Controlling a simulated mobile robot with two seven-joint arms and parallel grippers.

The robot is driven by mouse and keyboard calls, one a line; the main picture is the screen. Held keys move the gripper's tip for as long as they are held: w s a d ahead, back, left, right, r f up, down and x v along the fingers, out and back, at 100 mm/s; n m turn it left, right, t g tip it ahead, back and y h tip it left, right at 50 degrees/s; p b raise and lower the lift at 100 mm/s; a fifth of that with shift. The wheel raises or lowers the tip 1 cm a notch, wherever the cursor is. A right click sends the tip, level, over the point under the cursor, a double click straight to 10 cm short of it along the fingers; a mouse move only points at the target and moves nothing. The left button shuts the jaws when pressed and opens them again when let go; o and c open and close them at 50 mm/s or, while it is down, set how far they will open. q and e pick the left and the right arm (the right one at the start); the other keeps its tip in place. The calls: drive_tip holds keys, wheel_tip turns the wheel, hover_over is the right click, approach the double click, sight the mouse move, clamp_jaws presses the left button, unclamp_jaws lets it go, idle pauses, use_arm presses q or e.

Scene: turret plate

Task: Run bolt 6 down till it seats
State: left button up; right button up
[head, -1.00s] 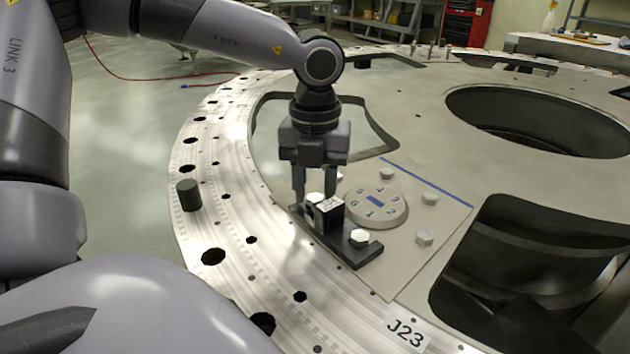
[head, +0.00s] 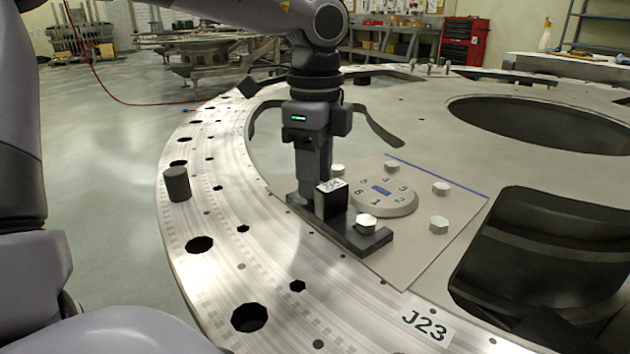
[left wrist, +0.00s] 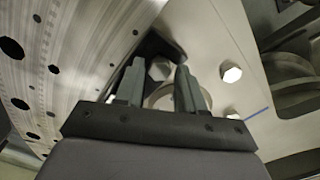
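My left gripper (head: 316,205) points down at the black bracket (head: 352,240), just behind the black block (head: 332,198) with a white label. In the left wrist view its two fingers (left wrist: 160,75) are apart, with a hex bolt head (left wrist: 159,71) showing between them and a gap on each side. The round numbered disc (head: 385,203) lies beside the bracket; I cannot tell for sure which bolt is 6. My right gripper is not in view.
More bolts stand around the disc on the plate, such as one at right (head: 439,224) and one farther back (head: 441,187). A dark cylinder (head: 177,184) stands on the perforated rim at left. Large openings (head: 530,250) lie at right.

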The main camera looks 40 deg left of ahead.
use_arm(q)
drive_tip(key=n+b, duration=0.1)
drive_tip(key=n, duration=0.5)
drive_tip(key=shift+f+n, duration=0.1)
drive_tip(key=shift+n, duration=0.3)
drive_tip(key=shift+f+n+b, duration=0.1)
drive_tip(key=shift+n+b, duration=0.35)
drive_tip(key=shift+n, duration=0.05)
drive_tip(key=b, duration=0.4)
drive_tip(key=shift+w+f, duration=0.15)
drive_tip(key=shift+f, duration=0.05)
drive_tip(key=shift+r+n+b, duration=0.1)
drive_tip(key=shift+n+b, duration=0.2)
drive_tip(key=shift+b, duration=0.6)
drive_tip(key=shift+s+r+b, duration=0.2)
drive_tip(key=shift+r+b, duration=0.05)
drive_tip(key=shift+b, duration=0.15)
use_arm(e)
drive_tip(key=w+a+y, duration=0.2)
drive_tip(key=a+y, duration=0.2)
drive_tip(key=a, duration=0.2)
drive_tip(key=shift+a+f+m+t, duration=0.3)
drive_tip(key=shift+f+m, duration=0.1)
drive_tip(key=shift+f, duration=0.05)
